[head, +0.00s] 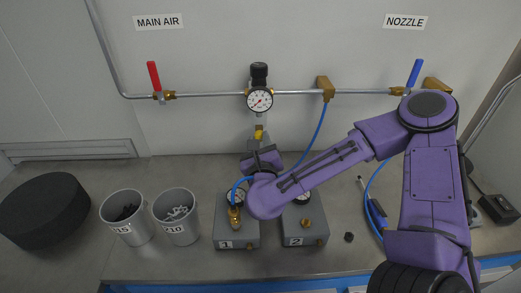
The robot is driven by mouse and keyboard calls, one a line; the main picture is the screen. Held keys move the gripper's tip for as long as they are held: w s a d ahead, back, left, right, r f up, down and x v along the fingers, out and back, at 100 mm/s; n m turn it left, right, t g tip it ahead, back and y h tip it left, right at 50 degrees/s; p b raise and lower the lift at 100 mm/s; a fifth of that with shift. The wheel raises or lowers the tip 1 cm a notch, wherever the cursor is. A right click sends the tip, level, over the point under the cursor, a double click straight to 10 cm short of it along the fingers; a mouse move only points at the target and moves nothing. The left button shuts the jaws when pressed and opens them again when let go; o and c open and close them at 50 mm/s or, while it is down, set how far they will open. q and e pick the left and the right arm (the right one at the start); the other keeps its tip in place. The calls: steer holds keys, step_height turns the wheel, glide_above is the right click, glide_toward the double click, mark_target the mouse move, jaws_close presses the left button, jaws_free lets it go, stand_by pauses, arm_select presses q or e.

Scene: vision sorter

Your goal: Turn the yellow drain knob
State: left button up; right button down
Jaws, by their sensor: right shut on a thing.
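The yellow drain knob (259,134) shows as a small yellow piece below the pressure gauge on the air line. My right gripper (259,142) reaches up to it from below, at the end of the purple arm. Its jaws are shut on the knob, and the wrist and fingers hide most of the lower part. My left gripper is not in view.
A gauge (260,99) with a black cap sits above. A red lever (154,76) and a blue lever (415,73) are on the pipe. Grey boxes 1 (237,242) and 2 (305,241), two cups (126,216) and a black round block (45,210) stand on the bench.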

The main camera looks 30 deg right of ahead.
steer(key=shift+f+m+b, duration=0.1)
steer(key=shift+m+b, duration=6.1)
steer(key=shift+b, duration=2.3)
steer(key=c, duration=0.9)
jaws_free()
steer(key=shift+s, duration=0.1)
steer(key=shift+o, duration=0.2)
